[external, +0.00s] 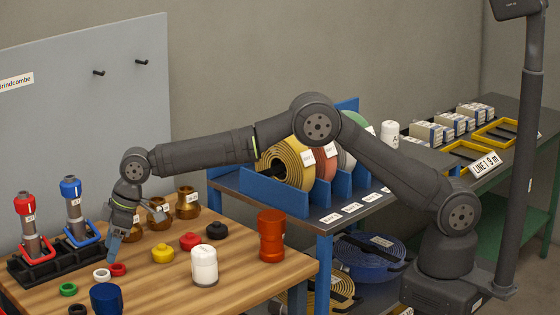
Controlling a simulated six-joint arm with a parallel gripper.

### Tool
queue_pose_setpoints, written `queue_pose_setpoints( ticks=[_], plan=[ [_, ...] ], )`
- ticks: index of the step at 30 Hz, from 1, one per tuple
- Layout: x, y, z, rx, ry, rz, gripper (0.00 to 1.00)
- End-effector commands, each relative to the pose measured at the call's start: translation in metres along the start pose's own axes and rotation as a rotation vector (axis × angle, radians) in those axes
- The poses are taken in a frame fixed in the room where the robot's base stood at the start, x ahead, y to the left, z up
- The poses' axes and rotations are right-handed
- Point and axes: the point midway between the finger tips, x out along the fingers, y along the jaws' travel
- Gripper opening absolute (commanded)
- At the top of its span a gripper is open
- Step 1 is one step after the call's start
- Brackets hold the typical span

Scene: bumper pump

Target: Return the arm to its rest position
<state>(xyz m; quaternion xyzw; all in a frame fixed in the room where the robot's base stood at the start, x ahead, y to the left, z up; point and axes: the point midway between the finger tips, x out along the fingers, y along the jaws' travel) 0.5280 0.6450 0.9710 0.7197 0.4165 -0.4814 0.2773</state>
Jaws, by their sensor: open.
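My arm reaches left across the wooden table (235,287) from its base at the lower right. My gripper (136,238) points down at the table's left part, with its fingers spread apart and nothing seen between them. It is just right of a black rack (50,264), where a red-topped cylinder (31,225) and a blue-topped cylinder (73,205) stand upright in coloured frames. Brass fittings (187,204) stand behind and beside the gripper, partly hidden by it. I cannot tell whether a finger touches anything.
Yellow (162,253), red (190,241) and black (217,230) knobs, small rings (118,269), a blue cup (106,298), a white bottle (204,265) and a red container (271,236) stand around the gripper. A blue hose shelf (322,245) lies under my arm. A dark post (525,160) rises at right.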

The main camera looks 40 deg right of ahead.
Motion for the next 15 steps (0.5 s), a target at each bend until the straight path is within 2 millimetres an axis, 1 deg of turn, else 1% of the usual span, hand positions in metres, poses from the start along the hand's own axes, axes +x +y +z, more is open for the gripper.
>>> queue_pose_setpoints(
  ticks=[1,3,11,12,15],
  plan=[
    [0.011,0.0,0.001,0.0,-0.002,0.0,0.59],
    [0.024,0.0,0.001,0.0,-0.002,0.0,0.59],
    [0.066,0.0,0.002,0.0,-0.001,0.0,0.59],
    [0.053,0.0,-0.004,0.0,0.005,0.001,0.59],
    [0.041,0.0,-0.008,0.0,0.002,0.001,0.59]
  ],
)
